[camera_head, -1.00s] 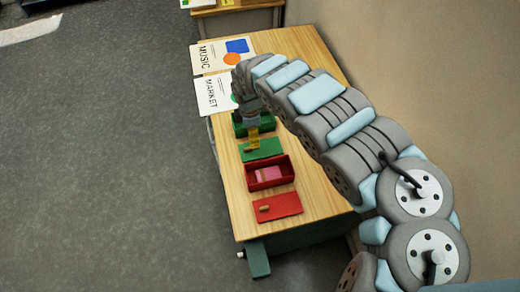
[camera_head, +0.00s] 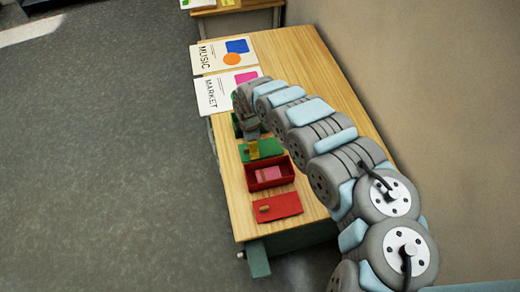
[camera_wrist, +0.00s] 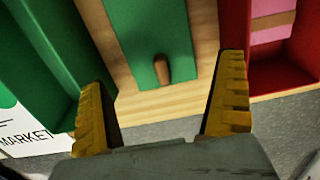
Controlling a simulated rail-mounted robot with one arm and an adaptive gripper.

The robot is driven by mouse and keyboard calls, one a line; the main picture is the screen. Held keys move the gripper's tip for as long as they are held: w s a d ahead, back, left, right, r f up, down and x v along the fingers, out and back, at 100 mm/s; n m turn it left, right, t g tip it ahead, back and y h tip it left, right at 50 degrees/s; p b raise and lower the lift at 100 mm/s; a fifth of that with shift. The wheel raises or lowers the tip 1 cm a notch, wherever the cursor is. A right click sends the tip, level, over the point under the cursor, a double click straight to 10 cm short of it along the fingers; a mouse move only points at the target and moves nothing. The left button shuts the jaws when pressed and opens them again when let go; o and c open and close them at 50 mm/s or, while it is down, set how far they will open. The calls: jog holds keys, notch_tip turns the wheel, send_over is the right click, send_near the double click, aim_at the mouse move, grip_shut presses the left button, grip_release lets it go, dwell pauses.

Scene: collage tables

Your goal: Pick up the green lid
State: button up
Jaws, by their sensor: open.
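The green lid (camera_head: 268,147) lies flat on the wooden table, between the green box (camera_head: 237,127) and the red box (camera_head: 270,178). In the wrist view the green lid (camera_wrist: 150,35) has a small brown wooden knob (camera_wrist: 161,69) near its edge. My gripper (camera_head: 252,150) is over the lid's left part, at the knob side. In the wrist view my gripper (camera_wrist: 165,112) is open and empty, with a yellow finger on each side of the knob's line. The knob stands ahead of the fingertips, between them and apart from both. The arm hides most of the green box in the head view.
The red box holds a pink block (camera_head: 268,173). A red lid (camera_head: 277,207) with a knob lies in front of it. Two printed sheets, MUSIC (camera_head: 222,56) and MARKET (camera_head: 212,98), lie farther back. A wall stands to the right.

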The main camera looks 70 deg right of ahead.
aim_at(261, 149)
jog(key=shift+w+a+f, duration=0.1)
jog(key=shift+w+f, duration=0.05)
jog(key=shift+f, duration=0.8)
jog(key=shift+w+a+f, duration=0.1)
jog(key=shift+f, duration=0.85)
jog(key=shift+d+f, duration=0.1)
jog(key=shift+f, duration=0.35)
grip_shut()
